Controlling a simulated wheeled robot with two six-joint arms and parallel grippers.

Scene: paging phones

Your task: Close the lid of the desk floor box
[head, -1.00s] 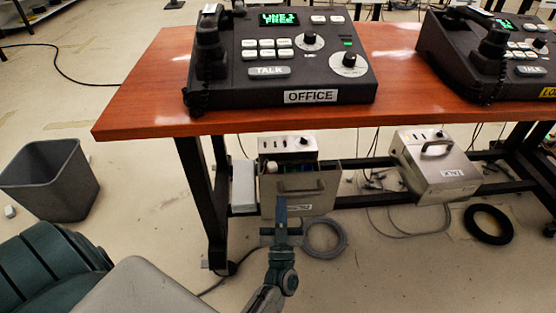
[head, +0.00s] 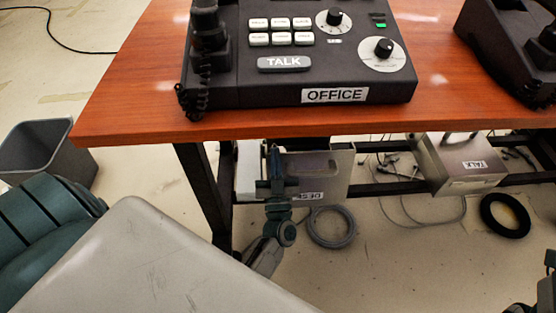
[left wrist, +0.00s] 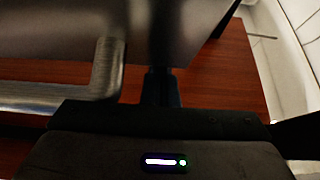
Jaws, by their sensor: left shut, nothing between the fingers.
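The desk floor box (head: 340,160) is a grey metal case under the table, its label partly hidden by my left gripper. A grey panel with a handle, seemingly the lid, hangs open at its front; the table edge hides the box's top. My left gripper (head: 275,152) is shut and empty, upright in front of the panel's left part. In the left wrist view, a metal handle (left wrist: 107,68) and a grey metal face (left wrist: 60,35) are close left of the finger (left wrist: 160,88). I cannot tell whether they touch. A dark part at the lower right edge may be my right gripper.
The red-brown table (head: 130,95) overhangs the box, carrying the OFFICE phone console (head: 310,75). A table leg (head: 200,180) stands left of the box. A coiled grey cable (head: 331,228), another metal box (head: 460,160) and a black ring (head: 505,215) lie right. A bin (head: 40,150) stands left.

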